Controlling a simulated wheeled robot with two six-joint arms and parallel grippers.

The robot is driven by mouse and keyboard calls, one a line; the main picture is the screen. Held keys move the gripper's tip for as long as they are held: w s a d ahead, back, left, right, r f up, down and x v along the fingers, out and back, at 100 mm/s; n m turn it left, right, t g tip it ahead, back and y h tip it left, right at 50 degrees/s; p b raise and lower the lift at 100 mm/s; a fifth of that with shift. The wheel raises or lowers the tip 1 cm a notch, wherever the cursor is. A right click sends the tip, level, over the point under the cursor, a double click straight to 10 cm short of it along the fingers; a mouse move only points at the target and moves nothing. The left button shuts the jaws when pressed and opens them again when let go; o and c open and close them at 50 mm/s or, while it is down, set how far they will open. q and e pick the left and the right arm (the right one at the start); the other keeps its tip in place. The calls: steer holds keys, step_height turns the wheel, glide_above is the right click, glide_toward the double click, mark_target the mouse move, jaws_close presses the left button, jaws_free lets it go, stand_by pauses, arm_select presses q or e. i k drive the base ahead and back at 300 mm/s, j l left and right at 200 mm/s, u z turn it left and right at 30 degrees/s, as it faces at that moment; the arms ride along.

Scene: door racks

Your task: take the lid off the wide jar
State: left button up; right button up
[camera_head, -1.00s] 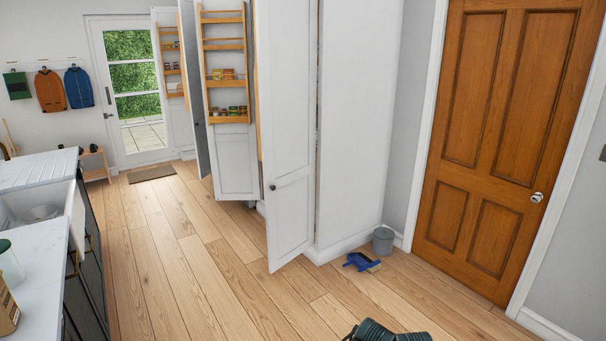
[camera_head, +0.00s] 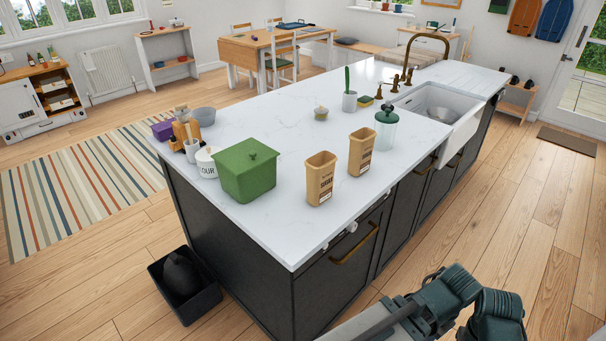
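A clear jar with a dark green knobbed lid (camera_head: 386,114) stands upright on the white island worktop, near its right edge. Its glass body (camera_head: 385,136) shows below the lid, which sits on top. It may be the wide jar, but I cannot be sure. A white flour jar (camera_head: 207,166) with a lid stands at the left end of the worktop. A small low pot (camera_head: 320,113) is near the middle. Part of my arm shows at the bottom right, on the floor side of the island and apart from the jars. Neither gripper is in view.
A green lidded box (camera_head: 246,173) and two tan cartons (camera_head: 320,179) stand along the near part of the worktop (camera_head: 285,226). A sink (camera_head: 440,104) with a brass tap (camera_head: 413,62) lies beyond. Open wooden floor (camera_head: 505,215) runs along the right side.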

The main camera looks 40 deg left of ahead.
mark_target(386, 116)
steer(key=i+l+u, duration=0.15)
steer(key=u, duration=0.25)
steer(key=i+l+u, duration=0.15)
steer(key=u, duration=0.25)
steer(key=i+l+u, duration=0.1)
steer(key=l+u, duration=0.3)
steer(key=i+l+u, duration=0.1)
steer(key=l+u, duration=0.15)
steer(key=u, duration=0.15)
steer(key=i+l+u, duration=0.1)
steer(key=l+u, duration=0.2)
steer(key=l, duration=0.2)
